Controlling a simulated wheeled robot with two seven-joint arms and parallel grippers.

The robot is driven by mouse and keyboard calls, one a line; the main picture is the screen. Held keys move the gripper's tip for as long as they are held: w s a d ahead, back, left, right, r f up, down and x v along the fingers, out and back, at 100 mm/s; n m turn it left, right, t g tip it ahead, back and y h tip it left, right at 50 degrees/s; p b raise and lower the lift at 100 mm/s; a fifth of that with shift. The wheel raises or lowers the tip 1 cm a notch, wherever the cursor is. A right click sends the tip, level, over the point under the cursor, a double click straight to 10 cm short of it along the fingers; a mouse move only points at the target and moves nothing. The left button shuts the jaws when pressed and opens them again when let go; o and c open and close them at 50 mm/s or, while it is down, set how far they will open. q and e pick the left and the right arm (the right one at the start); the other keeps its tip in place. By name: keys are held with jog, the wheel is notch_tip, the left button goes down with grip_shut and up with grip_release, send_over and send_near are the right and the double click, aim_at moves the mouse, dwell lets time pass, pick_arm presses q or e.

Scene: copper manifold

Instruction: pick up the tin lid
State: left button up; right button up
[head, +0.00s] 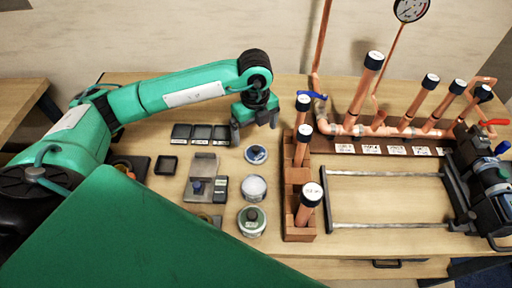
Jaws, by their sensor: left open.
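A small round disc with a silvery rim and a blue-grey middle (256,154) lies on the wooden table, and it looks like the tin lid. Just in front of it stands a round tin with a pale white top (253,187). My left gripper (255,132) points down, open and empty, just behind the disc, with its two fingers apart. The height of the fingertips above the table is hard to tell. My right gripper is out of view.
Another round tin with a dark knob (251,220) stands nearer. Small black trays (201,133) lie to the left. A wooden block rack (299,232) with upright capped copper pipes stands close on the right, beside the copper manifold (375,130).

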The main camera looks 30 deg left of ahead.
aim_at(256, 148)
pick_arm(q)
notch_tip(256, 148, down, 3)
jog(key=shift+r, duration=0.15)
jog(key=shift+w+f+p, duration=0.1)
jog(key=shift+f+p, duration=0.25)
jog(key=shift+f, duration=0.2)
jog(key=shift+f+p, duration=0.3)
jog(key=shift+p, duration=0.05)
jog(key=f, duration=0.1)
jog(key=f+p, duration=0.1)
jog(key=f, duration=0.1)
jog(key=shift+s+d+f, duration=0.15)
jog(key=shift+s+f, duration=0.05)
jog(key=shift+f, duration=0.1)
jog(key=shift+f+p, duration=0.3)
jog(key=shift+f, duration=0.1)
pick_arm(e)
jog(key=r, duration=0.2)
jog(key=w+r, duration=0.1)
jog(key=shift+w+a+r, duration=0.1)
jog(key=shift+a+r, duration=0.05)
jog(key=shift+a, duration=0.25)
pick_arm(q)
jog(key=shift+c, duration=0.4)
jog(key=c, duration=0.9)
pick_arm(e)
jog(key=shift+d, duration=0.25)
